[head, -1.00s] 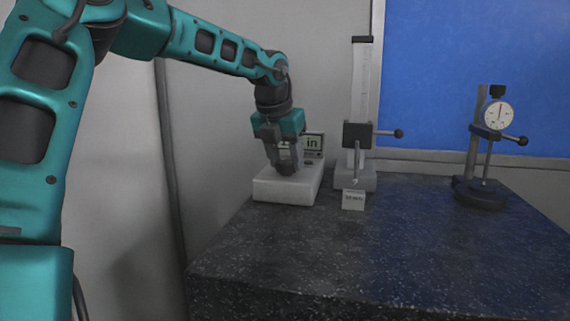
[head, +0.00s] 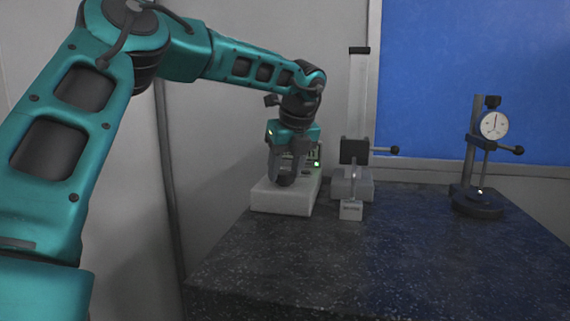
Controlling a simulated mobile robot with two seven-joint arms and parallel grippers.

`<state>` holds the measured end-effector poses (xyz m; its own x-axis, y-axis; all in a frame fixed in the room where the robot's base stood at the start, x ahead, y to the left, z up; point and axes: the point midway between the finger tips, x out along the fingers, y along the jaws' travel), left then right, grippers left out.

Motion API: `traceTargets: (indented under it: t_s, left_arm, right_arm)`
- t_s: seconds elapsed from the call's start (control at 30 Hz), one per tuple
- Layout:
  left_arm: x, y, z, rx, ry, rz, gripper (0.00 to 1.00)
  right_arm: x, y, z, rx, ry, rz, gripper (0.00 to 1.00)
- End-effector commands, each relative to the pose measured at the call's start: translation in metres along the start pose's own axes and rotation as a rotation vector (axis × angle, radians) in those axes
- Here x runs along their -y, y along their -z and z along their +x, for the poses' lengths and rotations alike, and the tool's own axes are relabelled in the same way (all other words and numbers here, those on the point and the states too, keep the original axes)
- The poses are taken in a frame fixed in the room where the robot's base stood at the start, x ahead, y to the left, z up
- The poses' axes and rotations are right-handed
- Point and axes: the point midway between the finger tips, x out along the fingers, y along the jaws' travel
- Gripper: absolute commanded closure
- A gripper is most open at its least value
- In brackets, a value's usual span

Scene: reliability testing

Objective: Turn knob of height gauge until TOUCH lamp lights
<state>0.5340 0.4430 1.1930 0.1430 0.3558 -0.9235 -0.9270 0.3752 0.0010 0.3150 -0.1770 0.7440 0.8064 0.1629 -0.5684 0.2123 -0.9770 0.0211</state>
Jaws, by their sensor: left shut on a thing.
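The height gauge has a pale upright column (head: 358,95), a black carriage (head: 354,151) with a side arm, and a grey base. Its thin probe hangs over a small pale block (head: 351,210) on the table; the tip appears to meet the block's top. My left gripper (head: 285,178) points down over a white box (head: 283,200), its fingers shut on a dark knob that they mostly hide. Behind it stands a small display unit (head: 312,154), partly covered, with a green lamp (head: 317,164) lit. Its label is too small to read. My right gripper is out of view.
A dial indicator stand (head: 494,125) with a round white dial stands at the right on the dark speckled table (head: 400,260). A wall with a blue panel (head: 470,60) closes off the back. The table's middle and front are clear.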

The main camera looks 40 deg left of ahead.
Motion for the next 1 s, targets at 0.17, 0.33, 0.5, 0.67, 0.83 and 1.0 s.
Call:
traceTargets:
  t_s: [0.17,0.33,0.5,0.67,0.83,1.0]
  left_arm:
    - [0.0008,-0.0008,-0.0015,-0.001,-0.039,-0.097,0.84]
    - [0.0012,-0.0006,-0.0013,-0.001,-0.062,-0.155,0.84]
    - [0.0014,-0.0006,-0.0006,0.0,-0.073,-0.183,0.84]
    - [0.0014,-0.0004,-0.0003,-0.001,-0.076,-0.19,0.84]
    - [0.0014,-0.0003,-0.0003,-0.001,-0.076,-0.19,0.84]
    - [0.0014,-0.0002,-0.0003,-0.001,-0.075,-0.19,0.47]
  right_arm:
    - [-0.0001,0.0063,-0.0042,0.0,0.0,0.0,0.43]
    - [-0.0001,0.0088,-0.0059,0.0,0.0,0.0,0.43]
    - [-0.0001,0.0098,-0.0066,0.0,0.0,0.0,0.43]
    - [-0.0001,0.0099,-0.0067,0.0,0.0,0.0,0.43]
    - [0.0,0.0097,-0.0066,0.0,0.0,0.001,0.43]
    - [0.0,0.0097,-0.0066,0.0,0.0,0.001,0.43]
